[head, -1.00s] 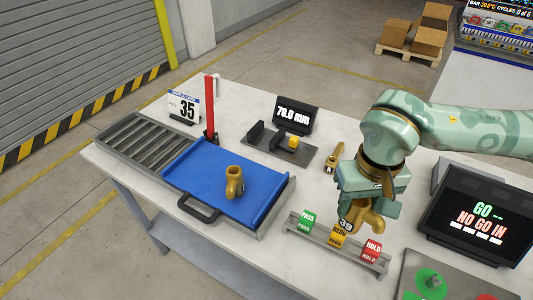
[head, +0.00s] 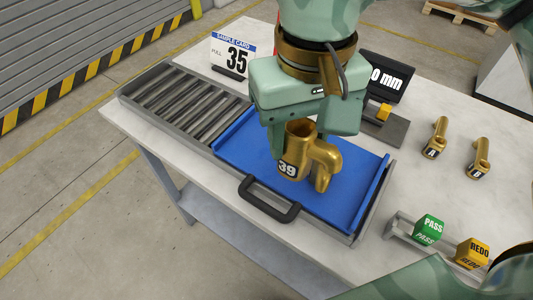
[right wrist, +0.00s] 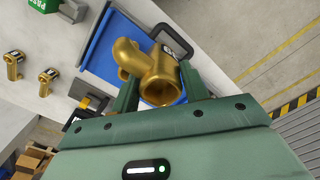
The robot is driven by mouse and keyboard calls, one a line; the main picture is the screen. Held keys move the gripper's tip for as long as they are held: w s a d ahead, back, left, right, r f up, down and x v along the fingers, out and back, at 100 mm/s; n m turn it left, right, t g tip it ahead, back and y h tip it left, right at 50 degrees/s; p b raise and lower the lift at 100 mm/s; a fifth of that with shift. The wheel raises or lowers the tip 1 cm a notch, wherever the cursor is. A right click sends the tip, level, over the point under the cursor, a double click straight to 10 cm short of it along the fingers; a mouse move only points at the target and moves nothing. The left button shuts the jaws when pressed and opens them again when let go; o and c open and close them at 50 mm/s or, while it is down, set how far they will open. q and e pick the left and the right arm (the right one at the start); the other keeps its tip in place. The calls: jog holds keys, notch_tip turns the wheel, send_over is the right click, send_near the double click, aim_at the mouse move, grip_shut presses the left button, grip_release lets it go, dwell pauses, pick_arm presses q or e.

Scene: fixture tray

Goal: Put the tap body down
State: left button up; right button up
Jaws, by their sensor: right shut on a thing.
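My right gripper (head: 300,135) is shut on a brass tap body (head: 294,166) marked 39, with its open mouth up and its spout to the right. The tap body is over the blue tray mat (head: 350,190); I cannot tell whether it touches it. In the right wrist view, the tap body (right wrist: 158,78) sits between the fingers of the gripper (right wrist: 158,92), its mouth facing the camera. The other tap body seen earlier on the mat cannot be made out clearly now. My left gripper is not in view.
The tray has a black handle (head: 268,207) at the front and a grey roller section (head: 180,100) at left. Brass pieces A (head: 435,140) and B (head: 478,160) stand at right. Green PASS (head: 429,230) and yellow REDO (head: 472,252) blocks are at front right. A sample card (head: 232,56) stands behind.

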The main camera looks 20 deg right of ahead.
jog(key=shift+w+d+f+b, duration=0.15)
jog(key=shift+w+f+b, duration=0.7)
jog(key=shift+w+f, duration=1.4)
jog(key=shift+w+d+f+b, duration=0.15)
jog(key=shift+w+f+b, duration=0.7)
jog(key=shift+w+f, duration=1.3)
jog(key=shift+w+d+f+b, duration=0.15)
jog(key=shift+w+f+b, duration=0.7)
jog(key=shift+w+f, duration=1.4)
jog(key=shift+w+r, duration=0.15)
jog(key=shift+r, duration=0.1)
jog(key=shift+f, duration=0.15)
jog(key=o, duration=1.5)
jog(key=shift+c, duration=0.2)
